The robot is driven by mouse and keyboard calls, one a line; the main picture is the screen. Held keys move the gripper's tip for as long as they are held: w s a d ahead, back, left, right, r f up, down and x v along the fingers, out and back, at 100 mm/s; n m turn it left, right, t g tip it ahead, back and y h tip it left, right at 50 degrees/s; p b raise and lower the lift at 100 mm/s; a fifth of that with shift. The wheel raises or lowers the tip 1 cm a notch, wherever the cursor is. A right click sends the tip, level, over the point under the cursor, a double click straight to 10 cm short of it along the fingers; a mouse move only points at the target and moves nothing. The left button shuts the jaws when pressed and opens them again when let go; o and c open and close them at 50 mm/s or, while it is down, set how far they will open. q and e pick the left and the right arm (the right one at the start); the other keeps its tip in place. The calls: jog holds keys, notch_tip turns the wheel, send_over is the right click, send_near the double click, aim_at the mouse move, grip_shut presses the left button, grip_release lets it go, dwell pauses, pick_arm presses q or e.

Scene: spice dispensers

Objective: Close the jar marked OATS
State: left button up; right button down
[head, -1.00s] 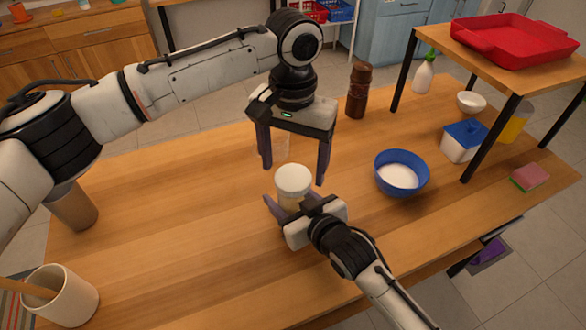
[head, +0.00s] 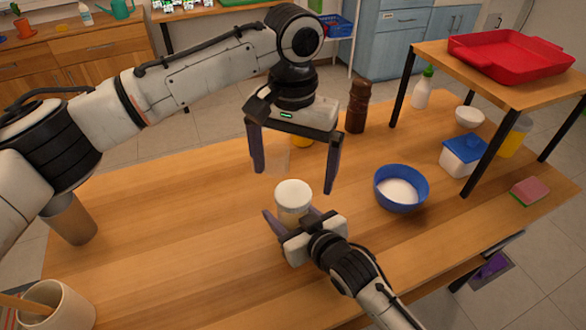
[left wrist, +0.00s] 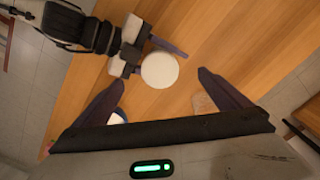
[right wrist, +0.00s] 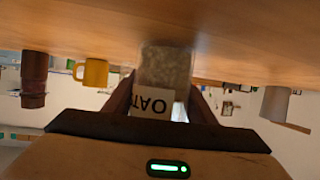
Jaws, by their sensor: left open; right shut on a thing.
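The OATS jar (head: 293,214) stands upright on the table with a round white lid (head: 293,192) on its top. Its label, partly hidden, reads upside down in the right wrist view (right wrist: 154,103). My right gripper (head: 299,221) is shut on the jar's body from the front right. My left gripper (head: 294,181) is open and empty, pointing down with its fingers above and behind the lid. In the left wrist view the lid (left wrist: 159,70) shows between and beyond its fingertips. I cannot tell how tightly the lid sits.
A clear container (head: 275,157) stands just behind, near a yellow mug (head: 303,140). A blue bowl with white contents (head: 400,190) is to the right, a brown grinder (head: 357,105) behind. A utensil crock (head: 55,308) and metal cup (head: 70,218) are left. The front table is clear.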

aim_at(293, 217)
pick_arm(q)
notch_tip(293, 217, up, 12)
jog(key=shift+f, duration=0.25)
pick_arm(e)
jog(key=c, duration=0.7)
grip_release()
pick_arm(q)
jog(key=shift+r, duration=0.15)
pick_arm(e)
jog(key=v, duration=1)
jog(key=shift+s+d, duration=0.1)
jog(key=shift+s, duration=0.05)
